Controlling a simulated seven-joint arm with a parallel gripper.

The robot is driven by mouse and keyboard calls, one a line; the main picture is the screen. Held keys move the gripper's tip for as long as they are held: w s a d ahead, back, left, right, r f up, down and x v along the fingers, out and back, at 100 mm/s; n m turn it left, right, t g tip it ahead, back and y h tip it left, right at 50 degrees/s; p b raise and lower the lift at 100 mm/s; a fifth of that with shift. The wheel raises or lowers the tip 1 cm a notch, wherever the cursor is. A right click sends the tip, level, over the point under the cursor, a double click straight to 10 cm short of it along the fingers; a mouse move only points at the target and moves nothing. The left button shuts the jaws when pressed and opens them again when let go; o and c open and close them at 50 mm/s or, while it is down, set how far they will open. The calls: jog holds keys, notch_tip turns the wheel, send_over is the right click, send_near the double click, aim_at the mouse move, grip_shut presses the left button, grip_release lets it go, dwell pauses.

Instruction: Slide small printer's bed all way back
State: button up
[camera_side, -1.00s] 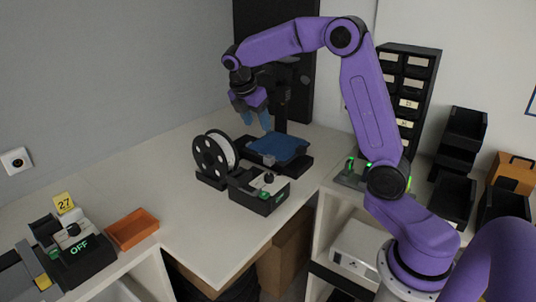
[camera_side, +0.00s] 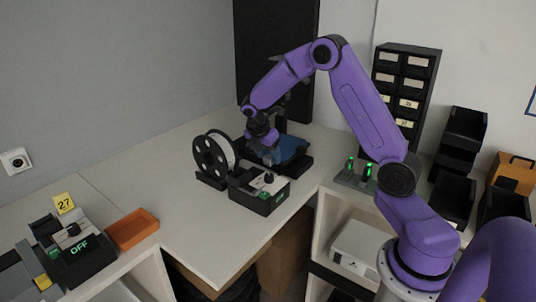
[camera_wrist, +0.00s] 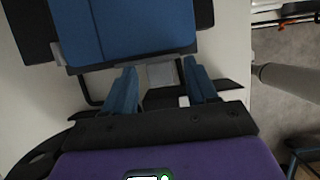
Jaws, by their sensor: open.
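The small printer (camera_side: 305,166) is black and stands on the white worktop, with its upright frame at the back. Its flat blue bed (camera_side: 291,148) is partly hidden by my gripper in the side view; it fills the top of the wrist view (camera_wrist: 140,25). A grey tab (camera_wrist: 160,75) sticks out from the bed's near edge. My gripper (camera_side: 268,158) points down at that near edge. In the wrist view its open blue fingers (camera_wrist: 160,70) stand on either side of the tab, with a gap on each side. Their height against the tab is hard to tell.
A white filament spool on a black holder (camera_side: 211,156) stands close left of my gripper. A black control box (camera_side: 258,196) with a knob and green light sits just in front. A orange tray (camera_side: 132,229) lies far left. The worktop between is clear.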

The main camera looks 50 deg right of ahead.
grip_shut()
jog(key=w, duration=0.5)
dwell(0.3)
grip_release()
jog(key=v, duration=1.7)
jog(key=shift+r, duration=0.15)
jog(key=shift+a, duration=0.1)
